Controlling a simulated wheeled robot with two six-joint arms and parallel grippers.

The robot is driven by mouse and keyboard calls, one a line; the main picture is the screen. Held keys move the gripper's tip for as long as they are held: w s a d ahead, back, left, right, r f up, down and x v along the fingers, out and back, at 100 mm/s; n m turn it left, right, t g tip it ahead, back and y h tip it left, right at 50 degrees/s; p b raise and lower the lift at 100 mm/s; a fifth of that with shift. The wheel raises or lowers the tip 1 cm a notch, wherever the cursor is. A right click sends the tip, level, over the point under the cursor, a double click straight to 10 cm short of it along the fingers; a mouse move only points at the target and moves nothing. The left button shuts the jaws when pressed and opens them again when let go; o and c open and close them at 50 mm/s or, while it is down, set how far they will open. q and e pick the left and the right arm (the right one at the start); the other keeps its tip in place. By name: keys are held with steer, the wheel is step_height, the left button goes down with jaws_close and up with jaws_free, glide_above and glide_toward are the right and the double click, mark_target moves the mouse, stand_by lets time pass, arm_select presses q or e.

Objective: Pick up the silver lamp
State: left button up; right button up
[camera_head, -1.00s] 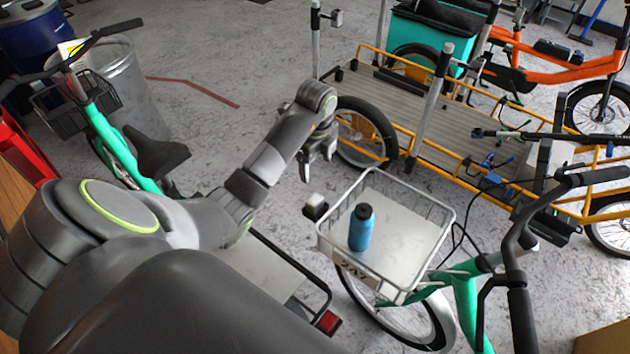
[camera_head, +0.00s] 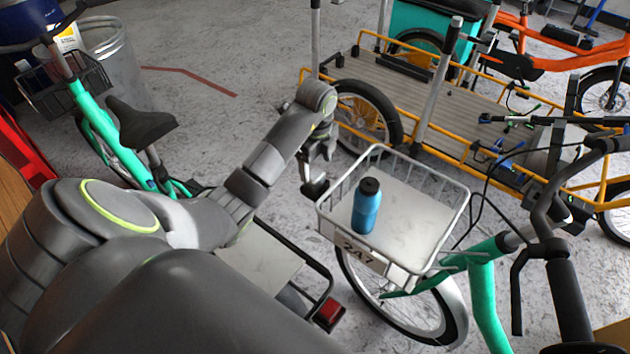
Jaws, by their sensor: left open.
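My left gripper (camera_head: 318,160) points down, open, at the left rim of the wire basket (camera_head: 450,210) in the middle. A small dark and silver lamp (camera_head: 314,188) is at the left side of that basket, just below the gripper's fingers. The fingers overlap its upper part in this view, and I cannot tell whether they touch it. My right gripper is not in view.
A blue bottle (camera_head: 366,207) stands upright in the basket, right of the lamp. The basket belongs to a green bike (camera_head: 482,290). An orange cargo bike (camera_head: 440,90) stands behind. Open floor (camera_head: 230,130) lies left of my gripper.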

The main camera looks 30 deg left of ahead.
mark_target(315, 175)
arm_select(q)
steer(key=shift+w+a+f+b, duration=0.1)
steer(key=shift+a+f+b, duration=0.05)
steer(key=shift+f+b, duration=0.9)
steer(key=shift+a+f+b, duration=0.1)
steer(key=shift+f+b, duration=0.85)
steer(key=shift+f, duration=0.85)
steer(key=shift+r, duration=0.1)
steer(key=c, duration=1.1)
